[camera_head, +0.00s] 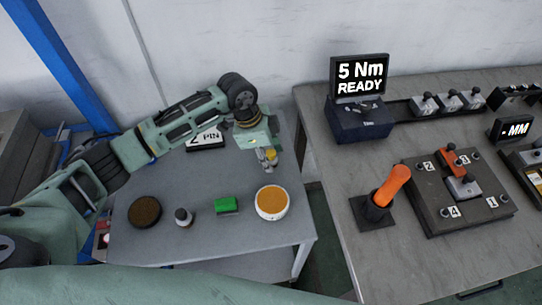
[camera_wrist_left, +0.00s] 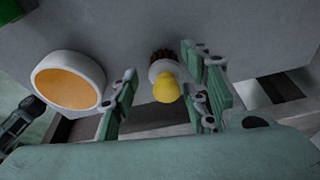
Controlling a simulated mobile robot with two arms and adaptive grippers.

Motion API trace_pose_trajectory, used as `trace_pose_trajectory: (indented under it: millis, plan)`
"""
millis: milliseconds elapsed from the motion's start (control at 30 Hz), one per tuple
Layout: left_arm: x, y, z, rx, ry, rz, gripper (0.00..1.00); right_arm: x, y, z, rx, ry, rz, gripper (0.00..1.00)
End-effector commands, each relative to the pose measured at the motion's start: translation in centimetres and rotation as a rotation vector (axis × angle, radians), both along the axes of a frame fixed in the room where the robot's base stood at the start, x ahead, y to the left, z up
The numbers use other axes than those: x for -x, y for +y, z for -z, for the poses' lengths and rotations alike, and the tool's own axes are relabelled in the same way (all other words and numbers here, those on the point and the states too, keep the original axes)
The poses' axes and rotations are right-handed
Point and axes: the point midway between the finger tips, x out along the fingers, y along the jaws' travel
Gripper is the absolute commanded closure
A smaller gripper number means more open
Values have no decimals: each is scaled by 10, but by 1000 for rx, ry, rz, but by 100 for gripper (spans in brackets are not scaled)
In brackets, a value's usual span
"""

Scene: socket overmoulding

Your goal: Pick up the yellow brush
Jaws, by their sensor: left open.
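The yellow brush (camera_wrist_left: 166,88) shows in the left wrist view with a yellow knob, a pale collar and dark brown bristles. It lies between the two green fingers of my left gripper (camera_wrist_left: 163,100), with a gap visible on either side. In the head view, the yellow brush (camera_head: 271,155) is partly hidden by my left gripper (camera_head: 264,160), which is open over the right back part of the small grey table. My right gripper is out of view.
A white dish with orange filling (camera_head: 272,203), a green block (camera_head: 227,205), a small dark-topped bottle (camera_head: 184,217) and a brown disc (camera_head: 145,211) stand along the table's front. A larger bench (camera_head: 335,190) with a screen (camera_head: 360,78) stands to the right.

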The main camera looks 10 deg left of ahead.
Motion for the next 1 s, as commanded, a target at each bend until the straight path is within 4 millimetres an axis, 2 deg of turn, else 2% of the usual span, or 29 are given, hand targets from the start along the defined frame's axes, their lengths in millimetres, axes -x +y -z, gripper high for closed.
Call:
trace_pose_trajectory:
  millis: [133, 367, 833, 1000]
  plan:
    - [-1, -4, 12, 3, -2, 0, 58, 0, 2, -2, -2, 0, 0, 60]
    - [-2, -4, 14, 3, -3, 0, 58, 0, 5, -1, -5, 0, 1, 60]
    - [-2, -4, 14, 3, -3, 0, 98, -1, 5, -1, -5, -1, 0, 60]
    - [-2, -4, 13, 3, -4, 0, 100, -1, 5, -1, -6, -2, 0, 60]
